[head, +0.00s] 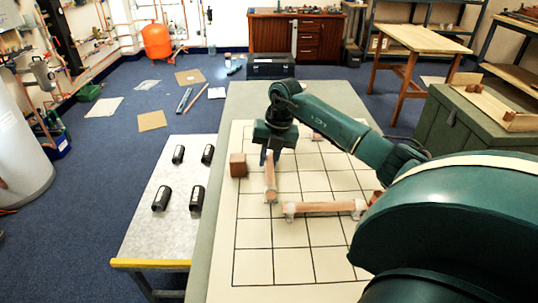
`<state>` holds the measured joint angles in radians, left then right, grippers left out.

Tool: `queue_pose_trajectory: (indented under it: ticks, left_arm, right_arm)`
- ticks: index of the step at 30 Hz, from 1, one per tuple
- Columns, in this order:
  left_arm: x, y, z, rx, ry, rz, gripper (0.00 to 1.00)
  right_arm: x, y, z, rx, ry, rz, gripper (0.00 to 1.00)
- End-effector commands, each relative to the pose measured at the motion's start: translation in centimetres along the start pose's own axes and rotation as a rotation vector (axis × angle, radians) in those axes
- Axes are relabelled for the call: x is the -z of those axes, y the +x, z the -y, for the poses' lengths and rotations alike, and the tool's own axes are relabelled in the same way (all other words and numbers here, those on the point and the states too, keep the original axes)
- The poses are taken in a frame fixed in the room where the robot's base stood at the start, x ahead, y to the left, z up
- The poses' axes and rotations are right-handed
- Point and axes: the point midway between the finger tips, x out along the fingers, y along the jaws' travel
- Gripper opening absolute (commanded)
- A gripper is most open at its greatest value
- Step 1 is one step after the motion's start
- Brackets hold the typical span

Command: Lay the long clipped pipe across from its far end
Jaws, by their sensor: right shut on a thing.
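My right gripper (269,158) points down over the gridded board and is shut on the far end of a copper pipe (270,178). A second copper pipe (324,207) lies left to right on the board, with pale clips near both ends. It is apart from the held pipe, to its near right. My left gripper is not in view.
A brown cube (238,165) stands on the gridded board (300,265) just left of the gripper. Several black cylinders (161,198) stand or lie on the pale side table (148,232) at left. The board's near part is clear. My right arm hides part of the board's right side.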

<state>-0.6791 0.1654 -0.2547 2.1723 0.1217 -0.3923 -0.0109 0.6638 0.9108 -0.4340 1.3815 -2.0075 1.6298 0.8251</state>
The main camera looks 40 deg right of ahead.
Motion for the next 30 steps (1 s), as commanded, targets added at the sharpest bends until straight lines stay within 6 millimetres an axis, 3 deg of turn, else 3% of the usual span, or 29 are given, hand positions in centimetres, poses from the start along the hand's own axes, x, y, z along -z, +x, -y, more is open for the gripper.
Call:
queue_pose_trajectory:
  ticks: [30]
  left_arm:
    - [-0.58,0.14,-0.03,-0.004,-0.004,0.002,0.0]
  right_arm:
    - [-0.01,1.26,0.26,-0.001,0.0,0.0,0.0]
